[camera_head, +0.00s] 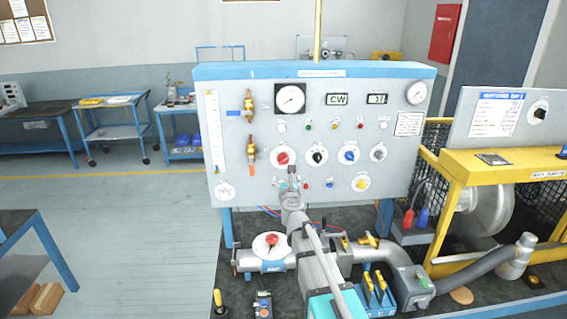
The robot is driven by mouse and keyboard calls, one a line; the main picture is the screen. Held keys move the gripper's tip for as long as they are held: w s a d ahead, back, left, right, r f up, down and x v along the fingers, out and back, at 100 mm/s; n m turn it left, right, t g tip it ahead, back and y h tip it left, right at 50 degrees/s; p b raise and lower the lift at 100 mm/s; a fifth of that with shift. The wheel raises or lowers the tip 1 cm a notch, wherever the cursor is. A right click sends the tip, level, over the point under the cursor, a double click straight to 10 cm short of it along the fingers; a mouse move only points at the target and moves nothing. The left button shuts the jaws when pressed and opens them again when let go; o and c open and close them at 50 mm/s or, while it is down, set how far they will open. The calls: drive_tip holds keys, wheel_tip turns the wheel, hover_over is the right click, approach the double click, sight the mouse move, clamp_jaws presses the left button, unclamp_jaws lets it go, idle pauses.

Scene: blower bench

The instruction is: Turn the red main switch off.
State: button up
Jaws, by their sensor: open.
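A red rotary knob (282,158) on a white round dial sits on the grey upright panel (235,135), left of a row of similar knobs. It appears to be the red main switch; its label is too small to read. My gripper (291,172) is in front of the panel, just below and slightly right of the red knob in the picture. It is open, with nothing visible between its fingers. Whether it touches the panel or the knob cannot be told. The lower part of the panel is partly hidden behind my gripper and arm.
A black knob (317,155), blue knob (349,155) and grey knob (378,153) stand right of the red one; a yellow knob (361,183) is below. A second red knob (271,240) tops the bench pipe. The yellow-framed blower (510,170) stands at right.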

sight(284, 162)
drive_tip(key=w, duration=1.2)
drive_tip(key=shift+w, duration=0.4)
drive_tip(key=c, duration=1.2)
